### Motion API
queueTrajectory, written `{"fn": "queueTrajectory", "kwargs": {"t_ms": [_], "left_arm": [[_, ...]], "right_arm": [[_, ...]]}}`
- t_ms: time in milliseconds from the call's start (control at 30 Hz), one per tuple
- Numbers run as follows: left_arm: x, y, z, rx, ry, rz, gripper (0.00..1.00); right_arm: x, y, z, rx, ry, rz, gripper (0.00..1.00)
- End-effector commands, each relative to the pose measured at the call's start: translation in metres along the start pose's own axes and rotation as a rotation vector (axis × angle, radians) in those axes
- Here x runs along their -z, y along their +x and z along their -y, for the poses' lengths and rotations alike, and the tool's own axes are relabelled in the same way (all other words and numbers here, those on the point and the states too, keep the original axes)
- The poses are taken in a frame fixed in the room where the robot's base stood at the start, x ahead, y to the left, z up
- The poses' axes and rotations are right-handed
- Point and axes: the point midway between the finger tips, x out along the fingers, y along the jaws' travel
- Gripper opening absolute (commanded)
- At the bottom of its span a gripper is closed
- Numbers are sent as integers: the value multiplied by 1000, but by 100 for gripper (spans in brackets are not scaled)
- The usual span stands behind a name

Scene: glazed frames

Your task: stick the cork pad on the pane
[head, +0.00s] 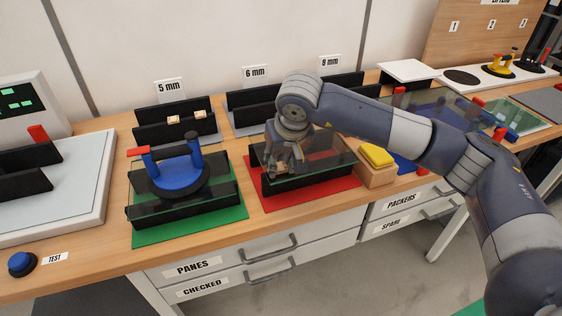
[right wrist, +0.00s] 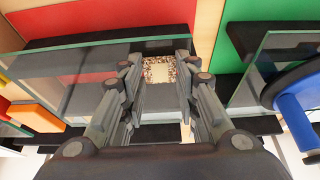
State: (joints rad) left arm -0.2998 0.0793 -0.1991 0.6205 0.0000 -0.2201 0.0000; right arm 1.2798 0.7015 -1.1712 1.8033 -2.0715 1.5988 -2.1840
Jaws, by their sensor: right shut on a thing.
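My right gripper (head: 284,168) is over the front of the black rack on the red mat (head: 262,197). It is shut on a small speckled cork pad (right wrist: 160,71), which shows between the fingertips in the right wrist view. My left gripper is not in view.
A blue suction lifter (head: 178,177) sits on a pane over the green mat (head: 225,215). A yellow pad (head: 377,155) lies on a wooden block right of the red mat. Two pale pieces (head: 187,117) lie on the 5 mm rack. A blue TEST button (head: 21,263) is at the front left.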

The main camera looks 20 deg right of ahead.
Motion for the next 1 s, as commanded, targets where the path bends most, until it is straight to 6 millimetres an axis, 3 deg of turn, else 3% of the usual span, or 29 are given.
{"fn": "queueTrajectory", "kwargs": {"t_ms": [333,467,833,1000], "left_arm": [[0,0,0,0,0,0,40],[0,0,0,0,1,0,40],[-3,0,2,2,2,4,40],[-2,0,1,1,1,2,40]], "right_arm": [[0,0,0,0,0,1,23],[0,0,0,0,0,1,52],[0,-2,0,0,0,0,52],[1,-24,0,0,0,-4,52]]}}
